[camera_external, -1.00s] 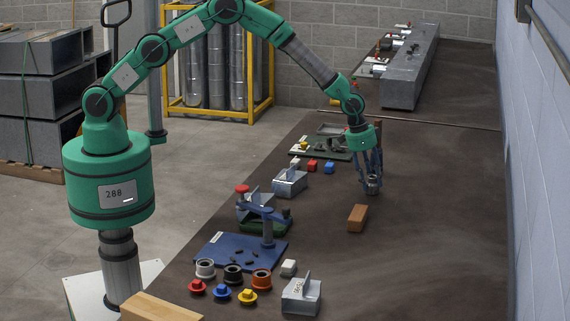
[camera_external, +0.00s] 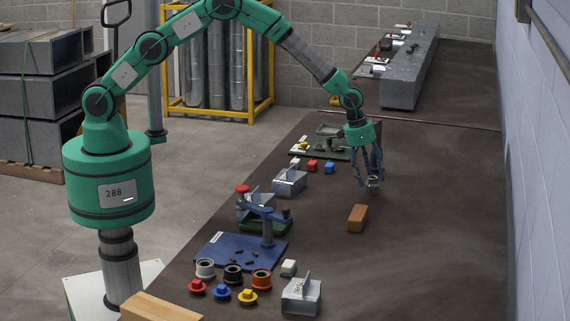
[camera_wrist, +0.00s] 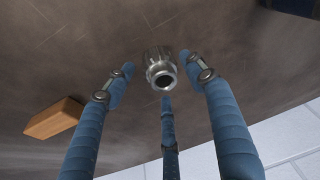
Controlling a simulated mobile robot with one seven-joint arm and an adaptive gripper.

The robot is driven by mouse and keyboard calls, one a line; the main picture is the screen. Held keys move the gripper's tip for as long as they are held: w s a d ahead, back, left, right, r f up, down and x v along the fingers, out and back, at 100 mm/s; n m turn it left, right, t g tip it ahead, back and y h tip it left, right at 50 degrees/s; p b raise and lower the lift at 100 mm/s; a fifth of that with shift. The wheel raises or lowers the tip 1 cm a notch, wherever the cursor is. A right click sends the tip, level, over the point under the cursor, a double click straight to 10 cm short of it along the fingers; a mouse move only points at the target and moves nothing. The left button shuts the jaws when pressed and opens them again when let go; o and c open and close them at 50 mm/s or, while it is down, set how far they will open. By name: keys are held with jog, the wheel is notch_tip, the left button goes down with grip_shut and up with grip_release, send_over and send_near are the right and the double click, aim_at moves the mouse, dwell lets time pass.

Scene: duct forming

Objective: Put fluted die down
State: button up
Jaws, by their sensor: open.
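The fluted die (camera_external: 373,186) is a small silver-grey metal piece standing on the dark brown table. It also shows in the wrist view (camera_wrist: 160,68), with a round opening in its near end. My gripper (camera_external: 371,178) is right above and around it, pointing down. In the wrist view its blue fingers (camera_wrist: 160,82) are spread apart, with gaps between their tips and the die. The gripper is open.
An orange-brown wooden block (camera_external: 357,218) lies just in front of the die and also shows in the wrist view (camera_wrist: 55,118). Small coloured blocks (camera_external: 312,166) and a metal duct piece (camera_external: 290,182) stand to the left. The table to the right is clear.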

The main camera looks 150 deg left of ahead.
jog(key=p+v, duration=0.1)
jog(key=v, duration=0.9)
dwell(0.5)
jog(key=shift+d+r, duration=0.1)
dwell(0.3)
